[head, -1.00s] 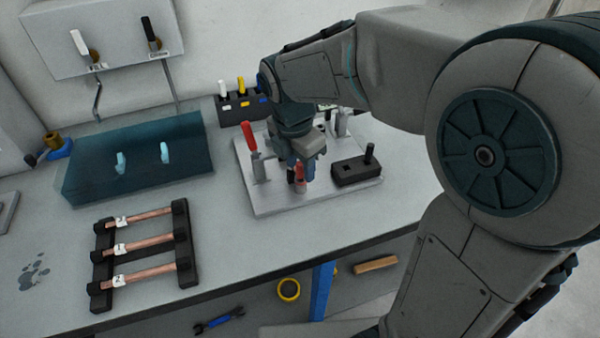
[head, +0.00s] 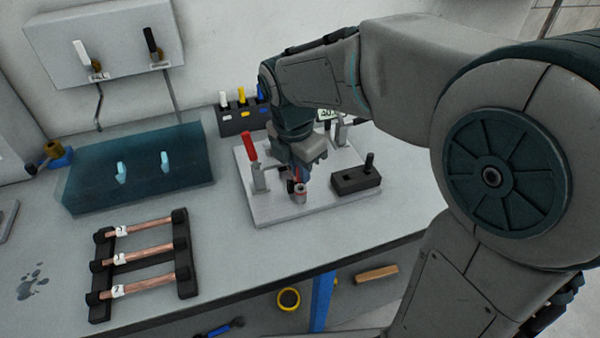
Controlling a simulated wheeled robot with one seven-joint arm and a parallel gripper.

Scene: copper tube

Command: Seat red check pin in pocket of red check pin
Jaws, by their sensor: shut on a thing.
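My gripper (head: 297,177) points down over the light fixture plate (head: 262,212), shut on the red check pin (head: 290,187). Only a small red part of the pin shows between the fingers, beside a short grey cylinder (head: 300,194) standing on the plate. I cannot tell whether the pin touches this cylinder or is inside anything. A dark rack (head: 238,124) behind the plate holds white, yellow and blue pins; my arm hides its right end. I cannot make out which pocket belongs to the red pin.
A red-handled clamp (head: 250,148) stands left of my gripper. A dark block (head: 352,183) with a black knob is at the right of the plate.

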